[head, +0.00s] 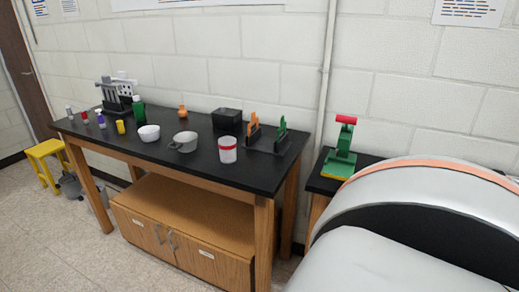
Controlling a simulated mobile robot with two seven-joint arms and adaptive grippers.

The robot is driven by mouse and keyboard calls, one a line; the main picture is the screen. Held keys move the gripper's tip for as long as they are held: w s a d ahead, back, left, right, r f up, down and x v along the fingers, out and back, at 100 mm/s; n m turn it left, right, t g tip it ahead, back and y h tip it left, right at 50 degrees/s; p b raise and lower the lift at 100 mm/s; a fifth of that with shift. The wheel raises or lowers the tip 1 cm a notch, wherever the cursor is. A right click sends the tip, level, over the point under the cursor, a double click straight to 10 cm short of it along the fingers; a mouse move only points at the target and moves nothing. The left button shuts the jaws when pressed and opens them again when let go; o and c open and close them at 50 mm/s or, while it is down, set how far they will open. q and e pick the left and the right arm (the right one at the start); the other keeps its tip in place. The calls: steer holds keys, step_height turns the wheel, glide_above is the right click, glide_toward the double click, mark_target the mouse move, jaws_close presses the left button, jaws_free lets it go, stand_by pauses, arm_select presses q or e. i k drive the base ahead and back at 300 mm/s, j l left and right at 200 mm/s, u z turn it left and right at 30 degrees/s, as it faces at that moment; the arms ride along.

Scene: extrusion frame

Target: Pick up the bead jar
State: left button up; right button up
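A small whitish jar with a red band (228,150) stands upright near the front edge of the black-topped bench, toward its right end. It looks the most like the bead jar, but I cannot make out beads or a label. Neither of my grippers is in view, and nothing is touching the jar.
A green-and-red device (340,150) stands on a side table. A yellow stool (45,160) is far left.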

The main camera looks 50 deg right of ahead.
mark_target(228, 150)
steer(key=z, duration=1.5)
